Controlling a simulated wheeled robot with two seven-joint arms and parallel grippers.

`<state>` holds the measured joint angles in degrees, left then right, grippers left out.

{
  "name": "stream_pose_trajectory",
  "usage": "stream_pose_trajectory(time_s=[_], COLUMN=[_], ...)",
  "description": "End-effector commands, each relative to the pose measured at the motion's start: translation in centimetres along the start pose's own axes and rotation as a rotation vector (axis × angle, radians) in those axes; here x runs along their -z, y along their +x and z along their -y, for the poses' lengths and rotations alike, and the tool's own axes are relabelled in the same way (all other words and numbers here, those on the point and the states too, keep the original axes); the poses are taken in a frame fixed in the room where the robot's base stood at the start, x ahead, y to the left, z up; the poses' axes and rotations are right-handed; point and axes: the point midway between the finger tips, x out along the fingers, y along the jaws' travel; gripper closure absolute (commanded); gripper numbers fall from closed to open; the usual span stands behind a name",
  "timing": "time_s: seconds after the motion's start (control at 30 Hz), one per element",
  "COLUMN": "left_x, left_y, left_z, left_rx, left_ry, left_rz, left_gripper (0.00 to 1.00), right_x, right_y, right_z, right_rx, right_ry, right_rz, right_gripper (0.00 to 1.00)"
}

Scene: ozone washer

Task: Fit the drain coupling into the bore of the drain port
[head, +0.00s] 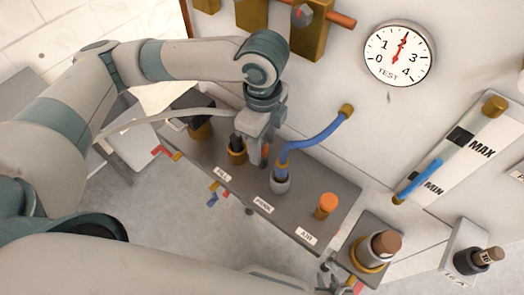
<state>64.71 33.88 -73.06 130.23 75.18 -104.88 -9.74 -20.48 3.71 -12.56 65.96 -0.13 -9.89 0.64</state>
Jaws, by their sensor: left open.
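No readable label says drain, so I cannot tell for sure which parts are the drain coupling and drain port. A brown-topped grey fitting (385,243) stands in a brass ring on a grey block (345,262) at the lower right. A black fitting with a brown tip (478,260) sits on a separate block (452,245) further right. My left gripper (254,150) is open, pointing down over the grey port shelf, close to a brass-collared black fitting (237,150). My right gripper (335,280) shows only partly at the bottom edge, beside the grey block; its jaws are unclear.
The grey shelf (300,215) carries labelled ports, an orange cap (326,205) and a blue hose (315,140) rising to a brass wall fitting. A test dial (399,54) and a MAX/MIN level gauge (465,140) are on the wall. Floor at lower left is open.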

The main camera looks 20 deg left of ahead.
Motion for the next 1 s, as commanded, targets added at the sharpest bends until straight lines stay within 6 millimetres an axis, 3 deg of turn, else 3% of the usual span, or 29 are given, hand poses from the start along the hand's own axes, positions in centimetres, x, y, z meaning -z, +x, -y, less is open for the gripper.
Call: stream_pose_trajectory(time_s=[0.27, 0.6, 1.0], left_x=[0.0, 0.1, 0.1], left_y=[0.9, 4.8, 5.2], left_z=[-0.1, -0.2, -0.2], left_rx=[-0.001, -0.001, 0.002], left_ry=[-0.001, -0.001, 0.0], left_rz=[0.0, 0.0, 0.0], left_gripper=[0.57, 0.57, 0.57], right_x=[0.2, 0.1, 1.2], right_y=[-0.1, -0.3, 0.0], right_z=[0.0, 0.2, 0.4], right_rx=[0.0, 0.004, 0.006], right_ry=[0.0, -0.003, -0.002], right_rz=[-0.006, -0.029, -0.044], right_gripper=[0.69, 0.69, 0.69])
